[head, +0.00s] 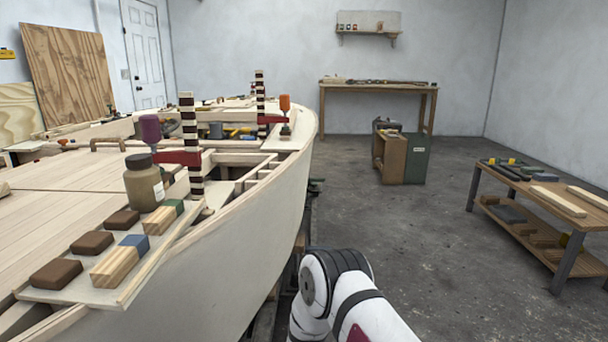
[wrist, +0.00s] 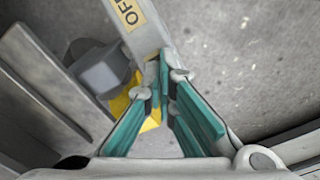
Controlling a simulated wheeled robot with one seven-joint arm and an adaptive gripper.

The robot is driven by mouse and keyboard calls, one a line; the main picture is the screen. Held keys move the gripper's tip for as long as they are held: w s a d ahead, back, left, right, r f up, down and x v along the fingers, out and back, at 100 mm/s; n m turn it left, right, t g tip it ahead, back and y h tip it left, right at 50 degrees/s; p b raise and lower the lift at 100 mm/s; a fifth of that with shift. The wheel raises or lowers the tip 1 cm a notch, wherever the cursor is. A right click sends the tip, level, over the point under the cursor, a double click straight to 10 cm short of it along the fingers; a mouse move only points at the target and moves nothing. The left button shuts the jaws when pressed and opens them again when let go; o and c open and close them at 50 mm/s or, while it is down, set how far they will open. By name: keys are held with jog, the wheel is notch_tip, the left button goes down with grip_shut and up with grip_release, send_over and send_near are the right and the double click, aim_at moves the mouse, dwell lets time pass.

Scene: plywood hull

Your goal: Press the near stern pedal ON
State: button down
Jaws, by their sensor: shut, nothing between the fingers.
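My gripper (wrist: 164,62) shows in the wrist view, with teal finger pads that meet at the tips and nothing between them. A pale grey bar with a yellow label (wrist: 128,12), on which the letters "OF" can be read, runs down to the fingertips. It looks like part of the pedal. I cannot tell whether the tips touch it. A yellow part (wrist: 119,103) lies below and behind the fingers, partly hidden by them. A dark grey block (wrist: 103,72) is just left of it. In the head view the gripper and pedal are hidden.
The wooden hull (head: 235,250) fills the left, with a tray of blocks (head: 60,296) on its edge. Grey slats (wrist: 45,90) lie left in the wrist view. Concrete floor (head: 430,240) is clear to the right, up to a low bench (head: 545,205).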

jog(key=shift+f+b, duration=0.45)
jog(key=shift+f, duration=0.15)
jog(key=shift+r, duration=0.15)
jog(key=shift+r+p, duration=2.25)
jog(key=shift+r, duration=1.15)
